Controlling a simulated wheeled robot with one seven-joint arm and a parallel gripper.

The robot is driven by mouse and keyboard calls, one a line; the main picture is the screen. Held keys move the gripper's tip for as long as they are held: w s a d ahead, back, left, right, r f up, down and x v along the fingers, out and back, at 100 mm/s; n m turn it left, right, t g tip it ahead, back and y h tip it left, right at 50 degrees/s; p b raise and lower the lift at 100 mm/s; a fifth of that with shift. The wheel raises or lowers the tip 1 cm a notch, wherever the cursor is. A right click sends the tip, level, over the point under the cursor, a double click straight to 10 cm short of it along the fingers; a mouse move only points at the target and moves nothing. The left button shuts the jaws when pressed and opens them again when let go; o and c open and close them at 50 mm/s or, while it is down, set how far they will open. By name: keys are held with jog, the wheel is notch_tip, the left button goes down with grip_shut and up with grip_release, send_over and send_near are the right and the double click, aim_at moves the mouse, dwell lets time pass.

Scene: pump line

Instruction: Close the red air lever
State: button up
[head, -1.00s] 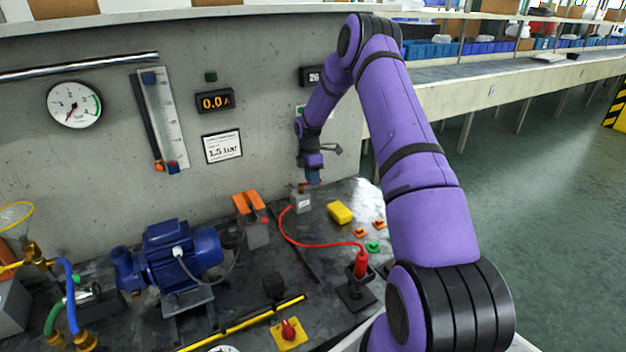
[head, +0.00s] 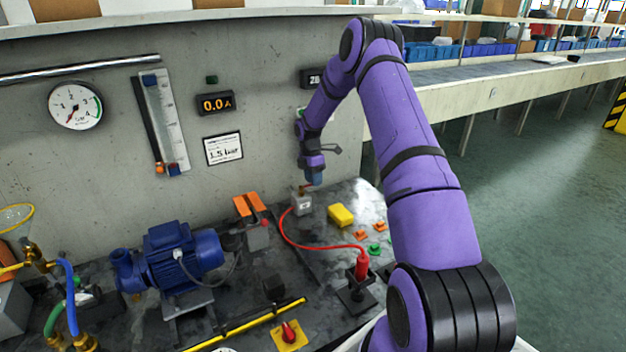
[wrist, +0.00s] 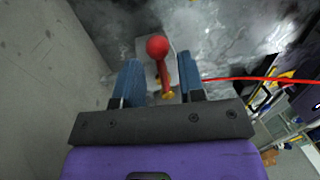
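The red air lever (wrist: 164,72) shows in the wrist view as a red bar with a round red ball at its far end. It sits over a pale grey block, with brass-coloured parts near its base. My gripper (wrist: 159,64) is open, with one blue finger on each side of the lever and visible gaps between. In the head view my gripper (head: 313,181) is just above the small grey air block (head: 301,204) on the bench. The lever is mostly hidden there by the block and gripper.
A red hose (head: 300,243) runs from the block to a red-topped fitting (head: 361,265). A yellow block (head: 341,215) lies right of my gripper, and a blue pump (head: 180,250) stands left. The grey wall (head: 270,120) rises close behind.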

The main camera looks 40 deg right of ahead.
jog(key=r, duration=0.3)
jog(key=shift+s+a+r, duration=0.1)
jog(key=shift+s+r, duration=0.1)
jog(key=shift+r, duration=0.15)
jog(key=s+a, duration=0.2)
jog(key=s, duration=0.5)
jog(key=s+a+r, duration=0.1)
jog(key=s+a, duration=0.2)
jog(key=s, duration=0.4)
jog(key=shift+s+a+r, duration=0.15)
jog(key=shift+s+a, duration=0.1)
jog(key=shift+a, duration=0.1)
